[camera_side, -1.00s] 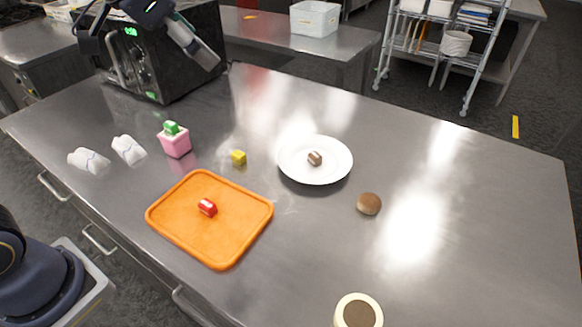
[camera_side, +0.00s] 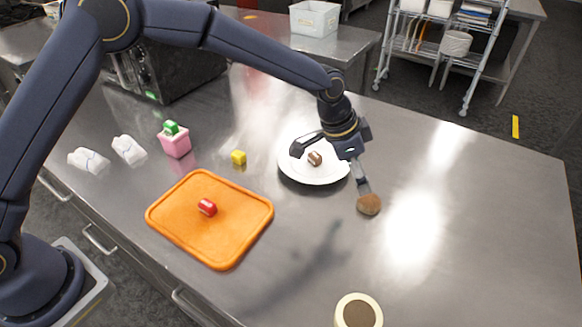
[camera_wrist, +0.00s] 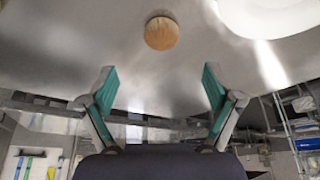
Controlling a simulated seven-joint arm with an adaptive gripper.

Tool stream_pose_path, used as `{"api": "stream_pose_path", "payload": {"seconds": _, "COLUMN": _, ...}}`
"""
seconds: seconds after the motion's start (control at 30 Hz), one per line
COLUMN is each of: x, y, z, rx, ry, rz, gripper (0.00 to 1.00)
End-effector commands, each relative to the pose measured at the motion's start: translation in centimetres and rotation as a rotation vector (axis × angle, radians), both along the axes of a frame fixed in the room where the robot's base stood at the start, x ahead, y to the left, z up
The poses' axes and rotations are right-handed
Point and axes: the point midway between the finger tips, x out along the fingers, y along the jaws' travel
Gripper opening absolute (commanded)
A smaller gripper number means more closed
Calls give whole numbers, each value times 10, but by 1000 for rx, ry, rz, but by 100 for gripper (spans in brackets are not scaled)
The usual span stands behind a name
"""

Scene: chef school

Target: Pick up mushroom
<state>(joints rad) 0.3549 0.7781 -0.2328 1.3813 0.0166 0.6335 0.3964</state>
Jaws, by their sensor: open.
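The mushroom (camera_side: 369,205) is a small brown rounded thing on the steel table, right of and nearer than the plate. In the wrist view the mushroom (camera_wrist: 161,33) is at the top middle, beyond the fingertips. My gripper (camera_side: 332,170) is open and empty, its fingers spread wide. In the side view one finger overlaps the plate and the other tip overlaps the mushroom's upper edge; I cannot tell whether it touches. In the wrist view my gripper (camera_wrist: 160,76) has the mushroom roughly centred between the two fingers but outside them.
A white plate (camera_side: 293,174) holds a small brown-and-white piece (camera_side: 314,159). An orange tray (camera_side: 225,243) holds a red piece (camera_side: 207,207). The right of the table is clear.

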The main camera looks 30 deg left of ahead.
Motion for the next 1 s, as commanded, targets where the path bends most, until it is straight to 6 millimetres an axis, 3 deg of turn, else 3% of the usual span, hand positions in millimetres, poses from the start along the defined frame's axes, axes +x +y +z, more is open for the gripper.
{"api": "stream_pose_path", "payload": {"seconds": 0.13, "x": 7, "y": -9, "z": -29, "rx": 1, "ry": 2, "rz": 1, "gripper": 90}}
{"api": "stream_pose_path", "payload": {"seconds": 0.37, "x": 12, "y": -14, "z": -47, "rx": 0, "ry": 0, "rz": 1, "gripper": 90}}
{"api": "stream_pose_path", "payload": {"seconds": 0.63, "x": 20, "y": -23, "z": -85, "rx": 1, "ry": 1, "rz": 1, "gripper": 90}}
{"api": "stream_pose_path", "payload": {"seconds": 1.0, "x": 23, "y": -26, "z": -93, "rx": 0, "ry": -1, "rz": 1, "gripper": 86}}
